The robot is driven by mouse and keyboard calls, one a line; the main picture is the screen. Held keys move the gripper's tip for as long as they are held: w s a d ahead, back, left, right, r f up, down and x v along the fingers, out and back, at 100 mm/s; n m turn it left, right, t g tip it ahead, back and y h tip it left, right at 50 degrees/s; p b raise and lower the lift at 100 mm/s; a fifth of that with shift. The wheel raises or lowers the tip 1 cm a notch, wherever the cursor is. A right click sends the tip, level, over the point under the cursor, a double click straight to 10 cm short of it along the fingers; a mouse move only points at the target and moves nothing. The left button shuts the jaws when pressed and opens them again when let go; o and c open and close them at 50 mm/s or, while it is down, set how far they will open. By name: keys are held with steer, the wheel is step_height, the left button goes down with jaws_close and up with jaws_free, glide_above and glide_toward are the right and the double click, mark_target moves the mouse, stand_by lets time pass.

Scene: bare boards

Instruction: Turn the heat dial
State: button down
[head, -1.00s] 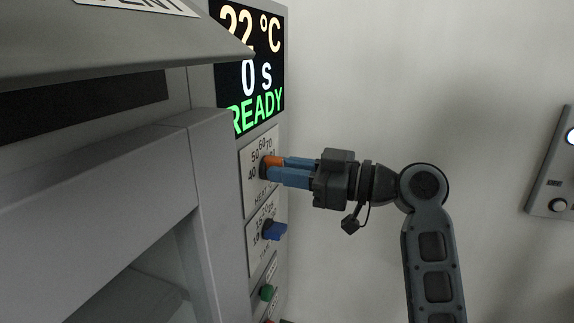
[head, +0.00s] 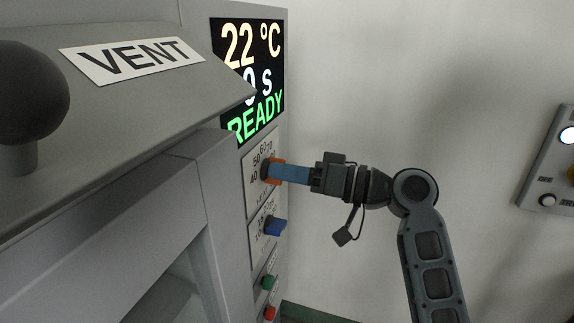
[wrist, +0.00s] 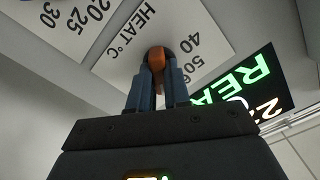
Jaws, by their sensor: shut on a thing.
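The heat dial (head: 270,169) is an orange knob on a white scale plate marked with numbers such as 40, 50 and 60. My gripper (head: 277,172) is shut on it from the right, with blue fingers on either side. In the wrist view the orange heat dial (wrist: 157,61) sits between the two blue fingers of my gripper (wrist: 157,80), over the plate lettered HEAT °C. The fingers hide part of the knob and some numbers. The display (head: 248,80) above reads 22 °C, 0 s and READY.
Below the heat dial are a blue dial (head: 274,227), a green button (head: 268,283) and a red button (head: 270,313). A slanted lid labelled VENT (head: 132,58) with a dark ball knob (head: 32,92) is at left. A wall panel (head: 556,170) is at far right.

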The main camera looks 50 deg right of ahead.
steer(key=shift+m, duration=0.6)
steer(key=c, duration=1.1)
jaws_free()
steer(key=shift+b+v, duration=0.7)
steer(key=shift+v, duration=3.2)
steer(key=shift+f, duration=0.15)
